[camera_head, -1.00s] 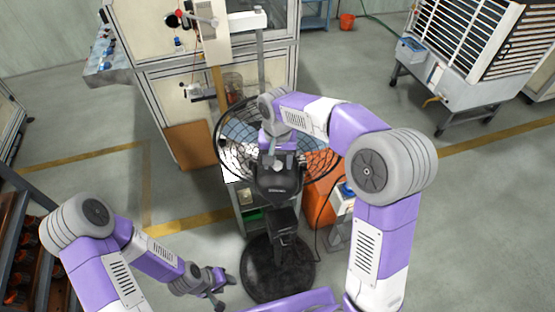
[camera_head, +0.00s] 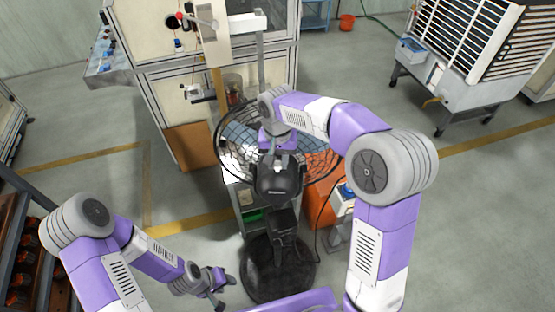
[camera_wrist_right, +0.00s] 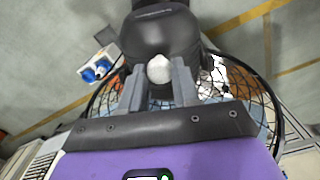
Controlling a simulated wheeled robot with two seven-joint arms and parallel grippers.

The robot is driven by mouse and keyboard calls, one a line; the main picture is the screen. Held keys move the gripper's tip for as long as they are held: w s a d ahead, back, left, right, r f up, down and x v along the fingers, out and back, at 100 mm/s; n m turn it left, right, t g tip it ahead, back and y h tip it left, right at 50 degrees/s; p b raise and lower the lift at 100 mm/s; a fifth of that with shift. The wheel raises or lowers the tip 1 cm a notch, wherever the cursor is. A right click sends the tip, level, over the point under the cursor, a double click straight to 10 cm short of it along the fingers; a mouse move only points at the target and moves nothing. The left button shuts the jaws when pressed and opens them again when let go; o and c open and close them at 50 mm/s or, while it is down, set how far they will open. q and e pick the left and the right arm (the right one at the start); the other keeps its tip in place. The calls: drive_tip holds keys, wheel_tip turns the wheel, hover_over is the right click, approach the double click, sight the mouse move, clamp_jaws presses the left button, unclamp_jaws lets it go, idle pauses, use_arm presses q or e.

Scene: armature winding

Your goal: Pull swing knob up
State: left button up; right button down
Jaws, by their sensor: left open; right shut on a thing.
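The swing knob (camera_wrist_right: 159,68) is a small pale rounded knob on top of the black motor housing (camera_head: 279,184) of a pedestal fan. My right gripper (camera_wrist_right: 157,82) is shut on it, with one grey finger on each side of the knob. In the head view the right gripper (camera_head: 281,162) is above the housing, and the knob is too small to make out there. The round wire guard (camera_head: 233,125) of the fan is beyond the housing, partly hidden by my right arm. My left gripper (camera_head: 217,284) is open and empty, low at the left, apart from the fan.
The fan's round black base (camera_head: 262,282) stands on the floor. A grey cabinet with a green item (camera_head: 252,215) and an orange bin (camera_head: 318,172) are close behind. A large machine (camera_head: 215,75) stands at the back. Open floor (camera_head: 440,220) lies to the right.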

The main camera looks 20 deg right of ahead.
sight(278, 164)
drive_tip(key=c, duration=0.8)
unclamp_jaws()
drive_tip(key=shift+r, duration=3.75)
